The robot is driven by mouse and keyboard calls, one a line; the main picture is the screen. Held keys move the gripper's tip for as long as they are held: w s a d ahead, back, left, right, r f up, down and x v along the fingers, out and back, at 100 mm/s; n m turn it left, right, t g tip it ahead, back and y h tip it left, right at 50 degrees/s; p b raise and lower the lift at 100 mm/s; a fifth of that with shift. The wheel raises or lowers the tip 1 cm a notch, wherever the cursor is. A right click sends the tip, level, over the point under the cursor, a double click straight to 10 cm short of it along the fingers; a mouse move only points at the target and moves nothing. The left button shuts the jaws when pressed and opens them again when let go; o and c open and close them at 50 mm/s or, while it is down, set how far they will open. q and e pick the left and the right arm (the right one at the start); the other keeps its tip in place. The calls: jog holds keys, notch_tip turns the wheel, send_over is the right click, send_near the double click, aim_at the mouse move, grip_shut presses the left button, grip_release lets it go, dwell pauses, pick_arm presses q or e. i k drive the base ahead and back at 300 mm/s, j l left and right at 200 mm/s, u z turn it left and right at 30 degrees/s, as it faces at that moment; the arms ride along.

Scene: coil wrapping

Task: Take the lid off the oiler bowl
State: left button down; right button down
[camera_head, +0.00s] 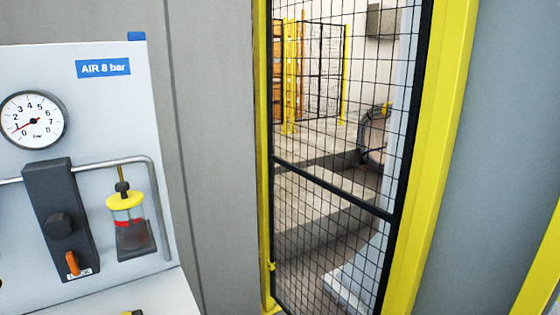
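The oiler bowl (133,238) is a see-through cup on the panel at the left, with a red band near its top and a dark lower part. A yellow lid (125,201) sits on top of the bowl, with a dark knob (122,187) above it. A thin brownish stem rises from the knob.
The white panel (110,110) carries a pressure gauge (33,120), a grey pipe (157,190) and a dark valve block (60,220) with an orange lever (72,263). A pale ledge (165,295) lies below. A yellow-framed mesh door (335,180) stands at the right.

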aim_at(125, 198)
jog(key=u, duration=1.25)
